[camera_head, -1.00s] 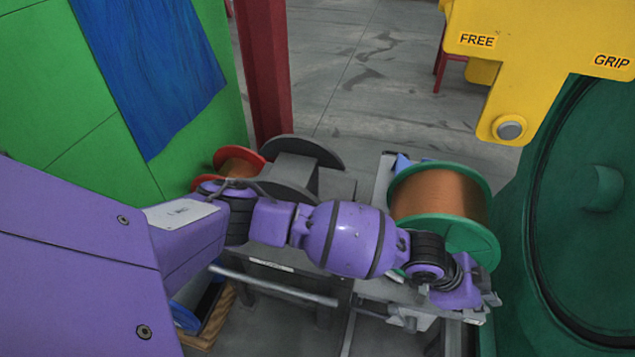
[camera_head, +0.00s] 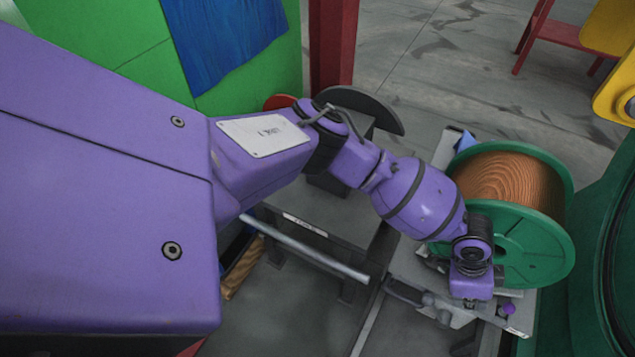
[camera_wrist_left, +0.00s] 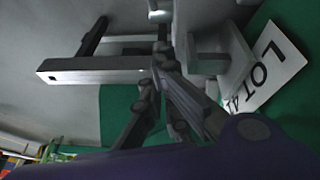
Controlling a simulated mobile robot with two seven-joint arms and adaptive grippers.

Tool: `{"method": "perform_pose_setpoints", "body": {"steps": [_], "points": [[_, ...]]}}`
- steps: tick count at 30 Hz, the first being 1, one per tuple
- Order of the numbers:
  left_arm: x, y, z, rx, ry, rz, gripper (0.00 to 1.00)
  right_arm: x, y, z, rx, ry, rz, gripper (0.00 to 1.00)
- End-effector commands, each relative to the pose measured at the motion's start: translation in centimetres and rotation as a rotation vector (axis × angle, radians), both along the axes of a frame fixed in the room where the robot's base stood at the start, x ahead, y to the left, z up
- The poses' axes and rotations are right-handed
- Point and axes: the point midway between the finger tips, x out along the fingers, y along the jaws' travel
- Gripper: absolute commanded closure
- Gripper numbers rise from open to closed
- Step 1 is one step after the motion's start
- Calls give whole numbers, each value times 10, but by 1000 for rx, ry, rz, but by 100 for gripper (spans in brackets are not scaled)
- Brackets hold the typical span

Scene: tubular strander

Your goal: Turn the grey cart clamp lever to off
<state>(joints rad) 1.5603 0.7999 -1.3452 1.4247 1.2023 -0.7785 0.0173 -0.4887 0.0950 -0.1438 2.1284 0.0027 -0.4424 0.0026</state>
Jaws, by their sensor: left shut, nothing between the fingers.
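The grey cart (camera_head: 416,262) carries a green-flanged spool (camera_head: 534,245) of copper-coloured wire. A dark grey lever-like piece (camera_head: 404,292) sticks out at the cart's front edge; I cannot tell for sure that it is the clamp lever. My left gripper (camera_head: 470,303) is low at the cart's front, below the spool, mostly hidden by my purple wrist. In the left wrist view the fingers of my left gripper (camera_wrist_left: 165,68) are together and empty, close to a grey bar (camera_wrist_left: 95,68) and grey brackets. Contact cannot be told. No "off" mark is readable. My right gripper is out of view.
A yellow part (camera_head: 612,90) and a large green round housing (camera_head: 600,270) stand at the right. A red post (camera_head: 333,45) and a dark grey reel (camera_head: 365,105) are behind my arm.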

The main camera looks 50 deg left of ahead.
Motion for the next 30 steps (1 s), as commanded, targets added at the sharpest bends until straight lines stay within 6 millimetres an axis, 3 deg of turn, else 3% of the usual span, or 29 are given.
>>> {"method": "perform_pose_setpoints", "body": {"steps": [3, 9, 24, 30], "points": [[1, -3, -23, 3, -1, 0, 100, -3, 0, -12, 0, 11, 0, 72], [-13, 15, -33, 0, -3, -1, 100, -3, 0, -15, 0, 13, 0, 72], [-19, 21, -39, -5, 0, 1, 100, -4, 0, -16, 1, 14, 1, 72], [-26, 32, -45, -87, -25, 3, 100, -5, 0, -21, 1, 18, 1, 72]]}}
